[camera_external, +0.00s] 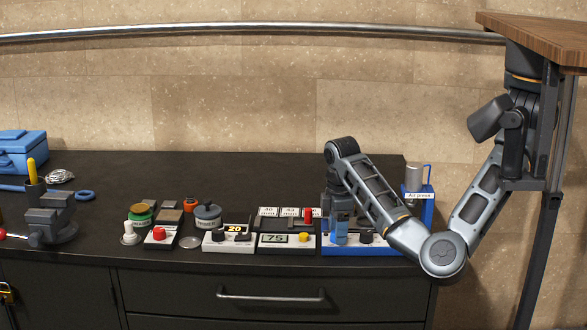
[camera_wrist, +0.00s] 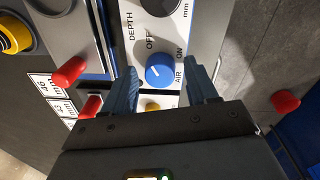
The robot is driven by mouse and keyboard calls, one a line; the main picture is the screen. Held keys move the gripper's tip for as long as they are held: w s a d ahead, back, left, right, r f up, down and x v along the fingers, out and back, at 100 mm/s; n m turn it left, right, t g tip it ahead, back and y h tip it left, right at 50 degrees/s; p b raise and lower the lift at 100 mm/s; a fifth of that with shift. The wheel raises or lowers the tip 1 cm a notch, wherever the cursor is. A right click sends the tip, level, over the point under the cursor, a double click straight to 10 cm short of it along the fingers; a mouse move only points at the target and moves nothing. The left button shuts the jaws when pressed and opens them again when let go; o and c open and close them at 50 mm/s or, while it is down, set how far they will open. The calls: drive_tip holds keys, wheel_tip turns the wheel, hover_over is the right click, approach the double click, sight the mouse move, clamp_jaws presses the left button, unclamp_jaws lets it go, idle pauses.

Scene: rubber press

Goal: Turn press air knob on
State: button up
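The press air knob (camera_wrist: 160,70) is a round blue dial with a short white mark, set on a white panel (camera_wrist: 137,38) lettered OFF, ON and AIR in the wrist view. The mark points to the left, on the OFF side as far as I can tell. My gripper (camera_wrist: 162,85) is open, with one blue finger on each side of the knob and a gap visible on both sides. In the external view my gripper (camera_external: 341,228) points down over the left part of the blue-based press panel (camera_external: 385,250), where the fingers largely hide the knob.
A black knob (camera_external: 366,237) sits just right of my gripper. The blue stand labelled Air press (camera_external: 419,208) rises behind it. A display panel reading 75 (camera_external: 273,239) with a yellow button adjoins on the left. Red knobs (camera_wrist: 68,73) lie left of my fingers.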

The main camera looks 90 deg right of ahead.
drive_tip(key=c, duration=0.9)
drive_tip(key=m+p, duration=0.1)
drive_tip(key=m, duration=0.2)
drive_tip(key=shift+r+m+p, duration=0.15)
drive_tip(key=shift+m+p, duration=0.15)
drive_tip(key=shift+m, duration=0.1)
drive_tip(key=m+p, duration=0.1)
drive_tip(key=m, duration=0.3)
drive_tip(key=shift+w+m+p, duration=0.1)
drive_tip(key=shift+m+p, duration=0.2)
drive_tip(key=m, duration=0.4)
drive_tip(key=shift+g+p, duration=0.3)
drive_tip(key=shift+p, duration=0.05)
drive_tip(key=shift+w+m, duration=0.1)
drive_tip(key=shift+m, duration=2)
